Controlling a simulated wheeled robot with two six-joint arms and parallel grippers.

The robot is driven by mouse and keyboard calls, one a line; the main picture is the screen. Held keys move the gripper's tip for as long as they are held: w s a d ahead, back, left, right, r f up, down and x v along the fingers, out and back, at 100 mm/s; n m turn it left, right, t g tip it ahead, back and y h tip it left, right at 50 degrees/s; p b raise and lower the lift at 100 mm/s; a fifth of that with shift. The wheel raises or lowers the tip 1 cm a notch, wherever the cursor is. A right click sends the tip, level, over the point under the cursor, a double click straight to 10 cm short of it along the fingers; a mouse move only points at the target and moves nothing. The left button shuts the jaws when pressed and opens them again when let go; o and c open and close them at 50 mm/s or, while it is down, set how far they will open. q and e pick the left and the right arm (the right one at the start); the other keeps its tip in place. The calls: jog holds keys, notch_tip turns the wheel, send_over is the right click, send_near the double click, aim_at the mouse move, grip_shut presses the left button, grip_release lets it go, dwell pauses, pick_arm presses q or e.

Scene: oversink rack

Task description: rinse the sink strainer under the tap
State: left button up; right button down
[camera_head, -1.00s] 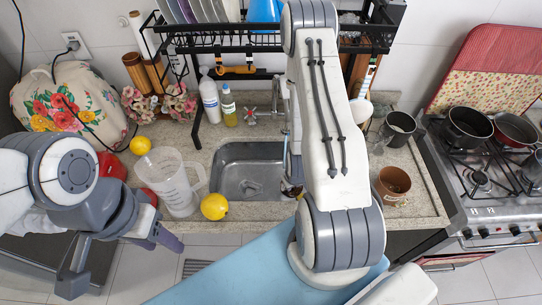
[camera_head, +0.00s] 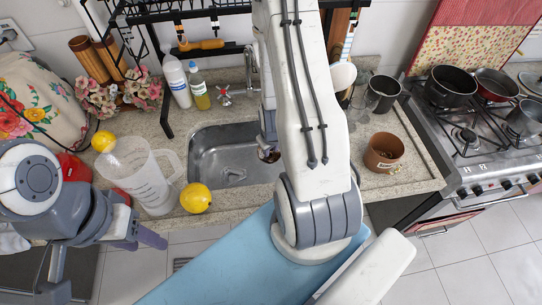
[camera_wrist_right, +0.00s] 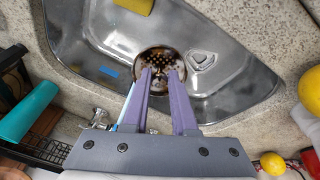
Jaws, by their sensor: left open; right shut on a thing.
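The sink strainer (camera_wrist_right: 160,63) is a round, copper-brown metal cup with holes, seen from above in the right wrist view. My right gripper (camera_wrist_right: 163,73) is shut on it and holds it over the steel sink (camera_wrist_right: 235,85). In the head view, the strainer is a small brown patch (camera_head: 268,154) at the right of the sink (camera_head: 215,172), mostly hidden by my right arm. The tap (camera_head: 249,72) stands behind the sink; its lower part is partly hidden. I cannot tell whether water runs. My left gripper (camera_head: 103,262) is open and empty, in front of the counter.
A clear jug (camera_head: 138,180) and a lemon (camera_head: 196,198) stand left of the sink. A brown pot (camera_head: 383,153) and a dark mug (camera_head: 382,93) are to the right. Bottles (camera_head: 176,82) and a black rack (camera_head: 168,110) are behind. The stove (camera_head: 480,150) is far right.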

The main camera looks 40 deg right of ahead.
jog(key=shift+w+d+f+b, duration=0.15)
jog(key=shift+w+d+b, duration=0.25)
jog(key=shift+w+b, duration=0.2)
jog(key=shift+w+d+f+b, duration=0.15)
jog(key=shift+w+d+b, duration=0.2)
jog(key=shift+w+b, duration=0.25)
pick_arm(q)
jog(key=r+p, duration=0.1)
jog(key=p, duration=0.3)
jog(key=shift+r, duration=0.1)
pick_arm(e)
jog(key=w+d+f, duration=0.2)
jog(key=w+d, duration=0.4)
jog(key=w, duration=0.4)
jog(key=shift+d, duration=0.15)
pick_arm(q)
jog(key=shift+f+b, duration=0.35)
jog(key=shift+f, duration=0.25)
pick_arm(e)
jog(key=shift+s+d, duration=0.2)
jog(key=shift+d, duration=0.05)
